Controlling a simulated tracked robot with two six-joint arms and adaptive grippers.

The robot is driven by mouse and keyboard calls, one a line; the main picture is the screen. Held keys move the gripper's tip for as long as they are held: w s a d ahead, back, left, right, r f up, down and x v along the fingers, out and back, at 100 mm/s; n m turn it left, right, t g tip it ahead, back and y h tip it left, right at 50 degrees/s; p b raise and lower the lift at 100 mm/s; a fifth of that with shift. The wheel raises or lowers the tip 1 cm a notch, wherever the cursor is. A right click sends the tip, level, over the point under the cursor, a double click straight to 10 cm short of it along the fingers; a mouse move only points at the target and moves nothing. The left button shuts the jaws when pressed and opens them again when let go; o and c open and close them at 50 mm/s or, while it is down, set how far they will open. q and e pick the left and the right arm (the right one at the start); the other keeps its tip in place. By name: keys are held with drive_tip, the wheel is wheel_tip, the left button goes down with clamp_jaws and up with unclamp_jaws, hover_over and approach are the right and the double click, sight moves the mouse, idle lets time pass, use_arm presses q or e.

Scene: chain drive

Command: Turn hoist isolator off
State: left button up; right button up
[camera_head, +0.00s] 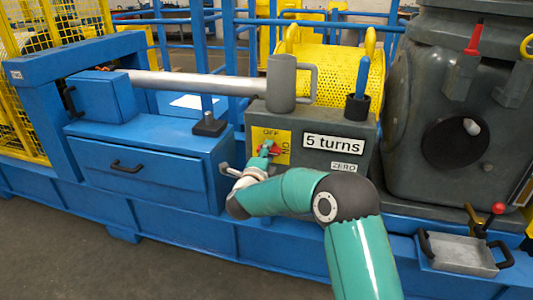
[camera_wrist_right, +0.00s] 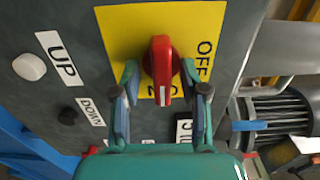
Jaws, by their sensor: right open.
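The hoist isolator is a red rotary handle (camera_wrist_right: 162,68) on a yellow plate (camera_wrist_right: 120,28) with OFF and ON labels. In the wrist view the handle points down the picture and partly covers the ON label; the OFF label (camera_wrist_right: 205,60) is to its right. My right gripper (camera_wrist_right: 161,78) is open, with one finger on each side of the handle; I cannot tell whether either touches it. In the head view my right gripper (camera_head: 266,154) is at the yellow plate (camera_head: 281,136) and partly hides the red handle. My left gripper is not in view.
The grey control box (camera_head: 345,128) carries a "5 turns" sign. A white button (camera_wrist_right: 29,67) and a black button (camera_wrist_right: 68,116) stand beside the UP and DOWN labels. A blue drawer cabinet (camera_head: 150,155) is at left; a grey tray (camera_head: 462,254) is at lower right.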

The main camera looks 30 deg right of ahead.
drive_tip(key=shift+w+d, duration=0.4)
drive_tip(key=shift+d, duration=0.05)
